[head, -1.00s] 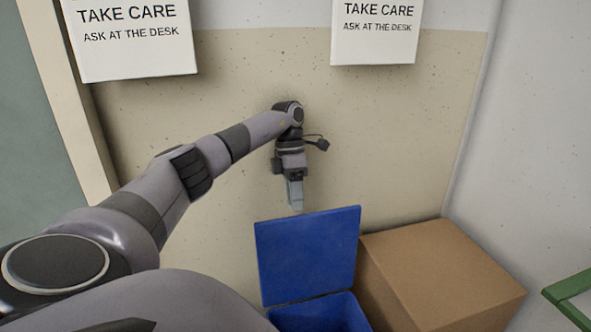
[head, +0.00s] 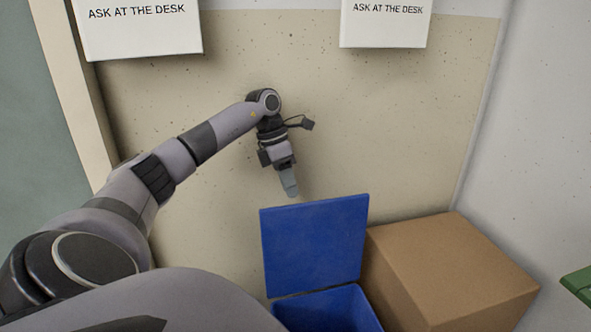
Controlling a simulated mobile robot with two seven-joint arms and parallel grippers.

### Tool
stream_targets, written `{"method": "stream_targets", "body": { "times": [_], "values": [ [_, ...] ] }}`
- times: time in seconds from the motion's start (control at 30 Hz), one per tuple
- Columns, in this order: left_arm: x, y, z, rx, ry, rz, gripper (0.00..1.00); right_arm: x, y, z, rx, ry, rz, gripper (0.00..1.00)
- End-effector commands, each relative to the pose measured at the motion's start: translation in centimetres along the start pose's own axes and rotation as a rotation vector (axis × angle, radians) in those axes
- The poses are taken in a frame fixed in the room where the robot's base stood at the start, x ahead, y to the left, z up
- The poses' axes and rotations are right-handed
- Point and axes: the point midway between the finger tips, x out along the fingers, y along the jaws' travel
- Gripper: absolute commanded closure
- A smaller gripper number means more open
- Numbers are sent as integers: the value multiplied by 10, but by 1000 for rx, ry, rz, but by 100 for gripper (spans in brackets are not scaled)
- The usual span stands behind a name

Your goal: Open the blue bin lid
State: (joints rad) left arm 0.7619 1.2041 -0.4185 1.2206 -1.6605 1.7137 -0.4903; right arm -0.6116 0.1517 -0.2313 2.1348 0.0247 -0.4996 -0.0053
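The blue bin (head: 330,311) stands at the bottom middle of the head view, its lower part cut off by the frame. Its blue lid (head: 314,243) is raised and stands upright at the back of the bin, so the inside shows. My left gripper (head: 290,190) hangs just above the lid's top left edge, pointing down, and looks apart from it. Its fingers are seen edge-on, so I cannot tell if they are open or shut. My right gripper is not in view.
A closed brown cardboard box (head: 450,270) stands right of the bin, close against it. The beige wall is behind. Two white signs (head: 140,25) hang above. A green object (head: 579,284) is at the right edge.

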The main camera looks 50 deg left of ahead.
Motion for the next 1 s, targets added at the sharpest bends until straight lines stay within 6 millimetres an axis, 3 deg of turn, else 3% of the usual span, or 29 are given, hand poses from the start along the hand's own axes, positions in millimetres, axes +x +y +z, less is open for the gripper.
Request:
{"method": "stream_targets", "body": {
  "times": [0.03,0.17,0.53,1.0],
  "values": [
    [7,2,-6,7,-20,25,74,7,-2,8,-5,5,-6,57],
    [-1,2,-10,26,-78,90,74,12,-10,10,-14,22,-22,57],
    [-16,-7,-7,73,-153,187,74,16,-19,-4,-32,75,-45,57],
    [43,4,2,72,-154,185,74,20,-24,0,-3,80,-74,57]
  ]
}}
